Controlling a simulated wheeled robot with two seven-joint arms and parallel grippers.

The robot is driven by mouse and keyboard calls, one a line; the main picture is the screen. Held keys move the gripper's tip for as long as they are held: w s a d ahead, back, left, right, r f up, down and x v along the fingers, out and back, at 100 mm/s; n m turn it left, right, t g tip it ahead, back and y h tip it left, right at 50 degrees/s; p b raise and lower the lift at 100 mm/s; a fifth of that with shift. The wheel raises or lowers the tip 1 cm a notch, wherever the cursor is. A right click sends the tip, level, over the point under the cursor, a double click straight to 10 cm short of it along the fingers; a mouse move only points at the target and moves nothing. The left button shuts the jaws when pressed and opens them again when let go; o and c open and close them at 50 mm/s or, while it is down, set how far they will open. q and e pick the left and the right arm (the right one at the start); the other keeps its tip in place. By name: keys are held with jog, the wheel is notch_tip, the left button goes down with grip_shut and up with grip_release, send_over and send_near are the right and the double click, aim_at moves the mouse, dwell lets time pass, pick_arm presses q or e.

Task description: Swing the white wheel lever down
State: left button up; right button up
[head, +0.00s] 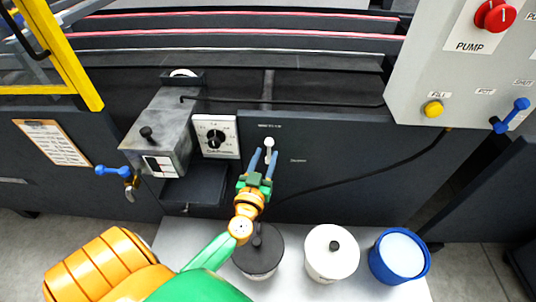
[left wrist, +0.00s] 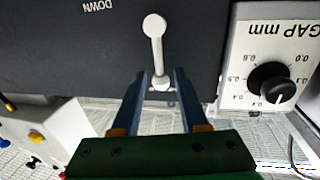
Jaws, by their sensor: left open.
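The white wheel lever (head: 269,143) is on the dark front panel of the machine, right of the gap dial. In the left wrist view the lever (left wrist: 155,48) shows as a white bar with a round end at the top and a smaller end lower down. My left gripper (head: 264,154) is open at the lever. In the left wrist view its two blue fingers (left wrist: 163,76) stand either side of the lever's lower end, with small gaps visible. A "DOWN" label (left wrist: 97,5) is upside down there. My right gripper is not in view.
The gap dial (head: 215,138) and a grey metal box (head: 158,135) are left of the lever. A dark-lidded pot (head: 258,262), a white pot (head: 331,266) and a blue tub (head: 381,267) stand below. A control box (head: 440,75) is at upper right.

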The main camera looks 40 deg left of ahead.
aim_at(269, 151)
pick_arm(q)
jog(key=x, duration=0.3)
jog(key=shift+s, duration=0.1)
grip_shut()
dwell(1.3)
